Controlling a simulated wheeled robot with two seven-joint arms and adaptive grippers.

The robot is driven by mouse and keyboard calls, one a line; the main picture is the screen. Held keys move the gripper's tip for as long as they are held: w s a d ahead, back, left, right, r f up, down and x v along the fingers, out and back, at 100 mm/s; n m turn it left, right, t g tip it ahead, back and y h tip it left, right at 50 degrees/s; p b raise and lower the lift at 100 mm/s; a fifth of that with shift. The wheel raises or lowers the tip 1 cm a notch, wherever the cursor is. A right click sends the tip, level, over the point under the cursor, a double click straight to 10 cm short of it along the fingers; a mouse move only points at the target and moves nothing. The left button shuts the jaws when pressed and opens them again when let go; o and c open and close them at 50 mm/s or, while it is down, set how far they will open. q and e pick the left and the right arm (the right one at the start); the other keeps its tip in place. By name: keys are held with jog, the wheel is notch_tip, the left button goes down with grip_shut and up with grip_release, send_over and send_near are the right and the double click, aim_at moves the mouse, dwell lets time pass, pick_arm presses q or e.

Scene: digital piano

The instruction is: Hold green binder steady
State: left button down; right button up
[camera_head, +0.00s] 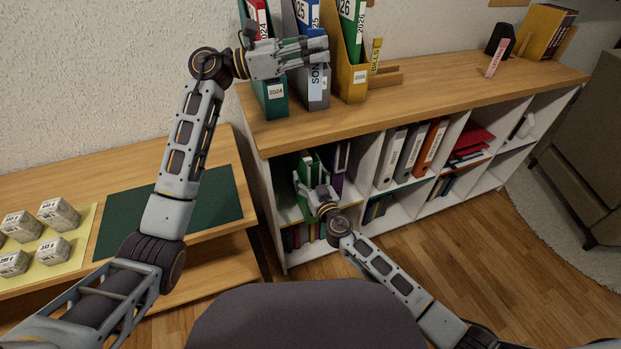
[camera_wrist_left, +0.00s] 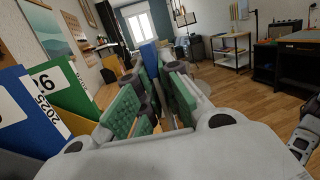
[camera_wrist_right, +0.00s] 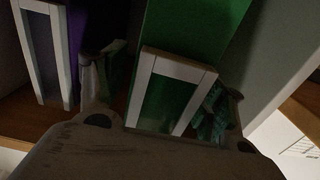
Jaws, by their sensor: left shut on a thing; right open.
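A green binder (camera_head: 308,165) stands upright in the left compartment of the white shelf. My right gripper (camera_head: 316,194) is at its lower front. In the right wrist view the open fingers (camera_wrist_right: 165,95) stand on either side of the green spine (camera_wrist_right: 185,40) and its white-framed label; I cannot tell whether they touch. My left gripper (camera_head: 322,50) is in front of the upright files on the shelf top. In the left wrist view its green-padded fingers (camera_wrist_left: 152,88) are close together, with blue showing between their tips; I cannot make out what they hold.
A purple binder (camera_wrist_right: 82,30) stands left of the green binder in the right wrist view. A green holder (camera_head: 273,100), a grey holder (camera_head: 316,90) and a yellow holder (camera_head: 352,80) stand on the shelf top. A lower table (camera_head: 75,165) is at left. Floor (camera_head: 440,240) is clear at right.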

grip_shut()
dwell(0.4)
dwell(0.8)
